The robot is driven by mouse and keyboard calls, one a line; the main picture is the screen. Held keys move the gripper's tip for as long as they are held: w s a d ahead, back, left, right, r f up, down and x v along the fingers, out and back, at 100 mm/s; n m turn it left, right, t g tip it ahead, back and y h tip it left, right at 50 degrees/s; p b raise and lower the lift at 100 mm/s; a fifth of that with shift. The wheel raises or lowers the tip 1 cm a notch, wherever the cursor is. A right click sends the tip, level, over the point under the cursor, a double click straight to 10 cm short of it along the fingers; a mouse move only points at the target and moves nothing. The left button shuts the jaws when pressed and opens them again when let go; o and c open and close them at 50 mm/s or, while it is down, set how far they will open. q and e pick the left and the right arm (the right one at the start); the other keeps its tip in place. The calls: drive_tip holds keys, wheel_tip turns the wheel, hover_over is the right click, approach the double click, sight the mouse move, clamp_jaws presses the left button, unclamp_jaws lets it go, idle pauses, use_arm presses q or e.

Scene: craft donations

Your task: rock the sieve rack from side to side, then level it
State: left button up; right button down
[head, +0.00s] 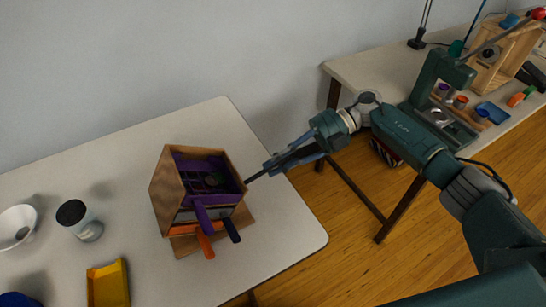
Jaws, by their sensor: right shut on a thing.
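The sieve rack (160,190) is an open-fronted wooden box on the near table. It leans on a wooden base (186,247) that shows under its front edge. Purple sieves sit inside it, and purple, orange and dark handles stick out of its front. My right gripper (270,165) reaches in from the right and is shut on a thin dark bar (251,179) at the rack's right side. The fingertips partly hide how the bar joins the rack. My left gripper is not in view.
Left of the rack are a white bowl (17,226), a dark-topped cup (87,229) and a yellow scoop (108,286). The table's right edge is clear. A second table (364,70) at the back right holds a wooden stand (488,72) and several small items.

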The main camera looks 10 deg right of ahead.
drive_tip(key=shift+s+d+f, duration=0.1)
drive_tip(key=shift+s+f, duration=0.2)
drive_tip(key=shift+f, duration=0.2)
drive_tip(key=c, duration=1.8)
unclamp_jaws()
drive_tip(key=shift+c, duration=0.2)
drive_tip(key=shift+w+r, duration=0.1)
drive_tip(key=shift+r, duration=0.15)
drive_tip(key=shift+w, duration=0.1)
drive_tip(key=v, duration=1.2)
